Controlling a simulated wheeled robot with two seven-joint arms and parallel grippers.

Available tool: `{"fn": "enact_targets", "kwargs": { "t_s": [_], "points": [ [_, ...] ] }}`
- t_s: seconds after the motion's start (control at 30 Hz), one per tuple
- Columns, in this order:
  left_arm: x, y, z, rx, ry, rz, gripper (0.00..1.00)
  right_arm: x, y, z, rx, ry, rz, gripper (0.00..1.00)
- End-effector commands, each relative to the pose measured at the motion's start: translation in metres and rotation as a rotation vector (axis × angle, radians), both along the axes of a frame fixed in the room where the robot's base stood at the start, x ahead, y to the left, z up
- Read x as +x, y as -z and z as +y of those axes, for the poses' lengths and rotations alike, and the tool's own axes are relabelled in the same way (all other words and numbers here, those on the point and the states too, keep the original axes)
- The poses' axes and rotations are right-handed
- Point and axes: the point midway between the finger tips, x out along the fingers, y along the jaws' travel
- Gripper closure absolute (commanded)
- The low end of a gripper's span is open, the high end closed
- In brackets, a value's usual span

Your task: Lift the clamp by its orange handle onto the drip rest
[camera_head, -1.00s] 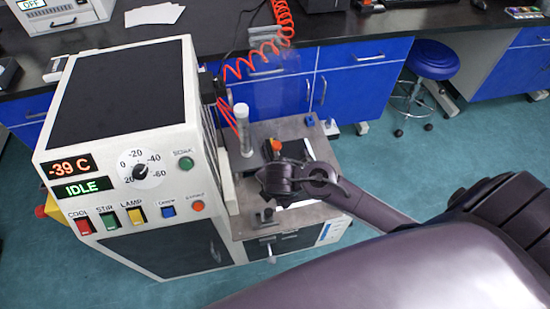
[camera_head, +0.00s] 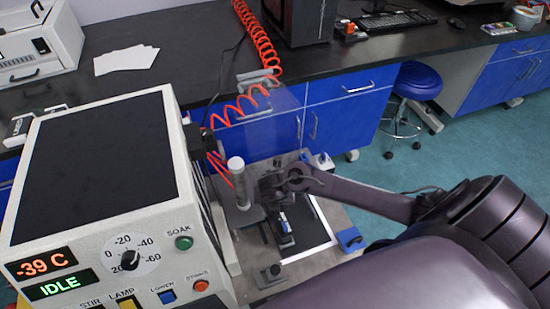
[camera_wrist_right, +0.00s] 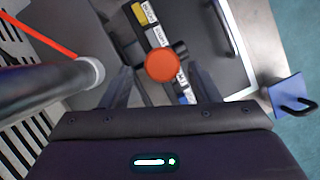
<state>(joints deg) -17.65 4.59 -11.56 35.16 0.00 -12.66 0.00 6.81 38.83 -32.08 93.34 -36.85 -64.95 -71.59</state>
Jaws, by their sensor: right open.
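The clamp (camera_wrist_right: 162,35) is a dark bar with yellow, white and blue labelled pieces along it. Its round orange handle (camera_wrist_right: 162,65) faces up in the right wrist view. My right gripper (camera_wrist_right: 160,88) is open, its fingers on either side of the handle in that view; contact cannot be told. In the head view my right gripper (camera_head: 270,190) is above the clamp's far part and hides the handle, while the near end of the clamp (camera_head: 284,232) shows. I cannot tell which part is the drip rest. My left gripper is not in view.
The white machine (camera_head: 125,210) reads -39 C and IDLE. A grey upright cylinder (camera_head: 238,182) stands close left of my right gripper. A white-edged dark panel (camera_head: 310,235) lies right of the clamp, with a blue handled piece (camera_head: 351,240) beyond. Red coiled tubing (camera_head: 262,45) hangs behind.

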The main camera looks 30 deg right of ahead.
Motion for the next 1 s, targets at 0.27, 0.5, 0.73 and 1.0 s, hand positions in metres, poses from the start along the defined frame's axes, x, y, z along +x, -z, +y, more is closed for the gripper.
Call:
{"fn": "enact_targets", "kwargs": {
  "t_s": [0.27, 0.5, 0.73, 1.0],
  "points": [
    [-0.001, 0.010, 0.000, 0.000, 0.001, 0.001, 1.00, 0.010, 0.036, -0.012, 0.000, 0.003, -0.001, 0.44],
    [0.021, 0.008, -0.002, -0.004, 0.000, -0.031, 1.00, 0.011, 0.039, -0.013, 0.000, 0.001, -0.002, 0.44],
    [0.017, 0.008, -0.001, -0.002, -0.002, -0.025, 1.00, 0.011, 0.038, -0.013, 0.001, 0.001, -0.002, 0.68],
    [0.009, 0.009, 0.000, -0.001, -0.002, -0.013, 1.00, 0.011, 0.038, -0.013, 0.001, 0.001, -0.002, 1.00]
  ]
}}
